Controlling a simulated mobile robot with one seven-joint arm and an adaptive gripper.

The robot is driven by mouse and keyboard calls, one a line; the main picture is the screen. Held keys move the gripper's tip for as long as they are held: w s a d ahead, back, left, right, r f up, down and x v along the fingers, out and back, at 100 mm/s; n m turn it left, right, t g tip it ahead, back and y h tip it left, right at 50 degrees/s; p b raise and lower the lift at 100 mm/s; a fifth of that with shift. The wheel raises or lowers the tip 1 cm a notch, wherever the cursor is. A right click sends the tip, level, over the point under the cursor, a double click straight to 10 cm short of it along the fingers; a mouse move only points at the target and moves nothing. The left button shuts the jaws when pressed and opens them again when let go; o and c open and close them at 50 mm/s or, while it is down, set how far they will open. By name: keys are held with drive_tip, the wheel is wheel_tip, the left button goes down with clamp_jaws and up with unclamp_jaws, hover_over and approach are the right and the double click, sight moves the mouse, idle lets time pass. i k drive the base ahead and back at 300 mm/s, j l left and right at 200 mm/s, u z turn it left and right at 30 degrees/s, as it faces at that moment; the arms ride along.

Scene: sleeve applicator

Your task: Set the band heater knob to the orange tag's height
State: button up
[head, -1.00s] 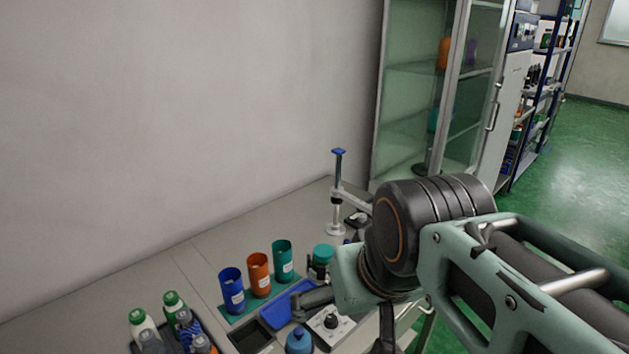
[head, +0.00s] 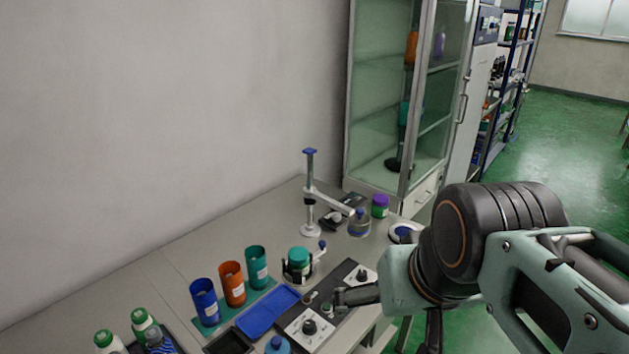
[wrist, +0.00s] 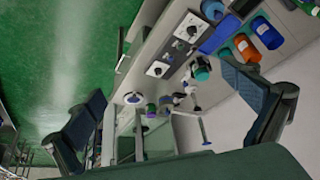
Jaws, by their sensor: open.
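A dark control panel (head: 338,297) lies on the bench and carries two white plates with black knobs, a near knob (head: 310,327) and a far knob (head: 362,274). In the wrist view the two knobs show near the top, one here (wrist: 192,30) and one lower left (wrist: 158,70). I cannot tell which is the band heater knob. No orange tag can be made out. My gripper (head: 388,322) is open and empty, at the panel's right side in the head view. In the wrist view its fingers (wrist: 162,88) stand wide apart, with the bench between them at a distance.
Blue, orange and teal cups (head: 232,283) stand left of a blue tray (head: 267,311). A teal-lidded jar (head: 299,262) sits behind the panel. A stand with a blue top (head: 310,190) rises at the back, near jars and a glass cabinet (head: 385,110). Green floor is open at right.

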sight(336, 216)
drive_tip(key=i+l+u, duration=0.35)
drive_tip(key=l, duration=0.2)
drive_tip(key=i+l+u, duration=0.3)
drive_tip(key=l, duration=0.4)
drive_tip(key=i+l+u, duration=0.35)
drive_tip(key=l, duration=0.4)
drive_tip(key=k+j+u, duration=0.15)
drive_tip(key=k+u, duration=0.15)
drive_tip(key=i+l+z, duration=0.2)
drive_tip(key=i+l, duration=0.25)
drive_tip(key=l, duration=0.15)
